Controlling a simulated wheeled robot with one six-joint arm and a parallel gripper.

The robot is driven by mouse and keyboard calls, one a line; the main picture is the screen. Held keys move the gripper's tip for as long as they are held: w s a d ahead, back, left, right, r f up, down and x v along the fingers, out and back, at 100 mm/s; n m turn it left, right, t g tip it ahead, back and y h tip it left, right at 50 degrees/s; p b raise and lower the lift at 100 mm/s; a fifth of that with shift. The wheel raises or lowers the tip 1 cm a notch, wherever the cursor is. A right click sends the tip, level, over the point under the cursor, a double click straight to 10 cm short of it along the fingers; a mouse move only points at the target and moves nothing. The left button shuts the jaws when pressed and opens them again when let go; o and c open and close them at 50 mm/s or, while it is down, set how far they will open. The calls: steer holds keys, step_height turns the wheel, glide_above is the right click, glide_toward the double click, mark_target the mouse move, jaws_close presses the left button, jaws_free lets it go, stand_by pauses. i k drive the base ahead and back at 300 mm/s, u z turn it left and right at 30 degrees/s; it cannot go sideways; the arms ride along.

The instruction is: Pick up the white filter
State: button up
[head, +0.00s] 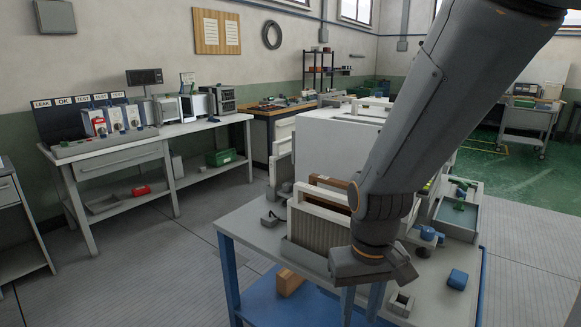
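A white-framed filter with a grey pleated face (318,231) stands upright in a grey holder at the front left of the blue-legged table (250,228). My gripper (362,303) hangs at the lower right of this filter, in front of the table's middle. Its two fingers point down with a gap between them and nothing visible in the gap. My arm and gripper hide the filter's right end. I cannot tell how far apart in depth the gripper and filter are.
A brown-framed panel (328,190) stands just behind the filter. A large white box (322,143) rises behind that. A blue block (457,280) and a small grey part (401,303) lie on the table to the right. Open floor (150,265) is at left.

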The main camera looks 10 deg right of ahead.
mark_target(281, 168)
steer(key=u, duration=0.4)
steer(key=k, duration=0.5)
steer(key=u, duration=1)
steer(key=k, duration=0.85)
steer(key=u, duration=0.55)
steer(key=i, duration=1.45)
steer(key=z, duration=0.25)
steer(key=i, duration=1.75)
steer(key=z, duration=0.3)
steer(key=i, duration=1.75)
steer(key=z, duration=0.4)
steer(key=i, duration=1.75)
steer(key=z, duration=0.9)
steer(key=i, duration=1.2)
steer(key=z, duration=1.9)
steer(key=i, duration=1)
steer(key=z, duration=0.75)
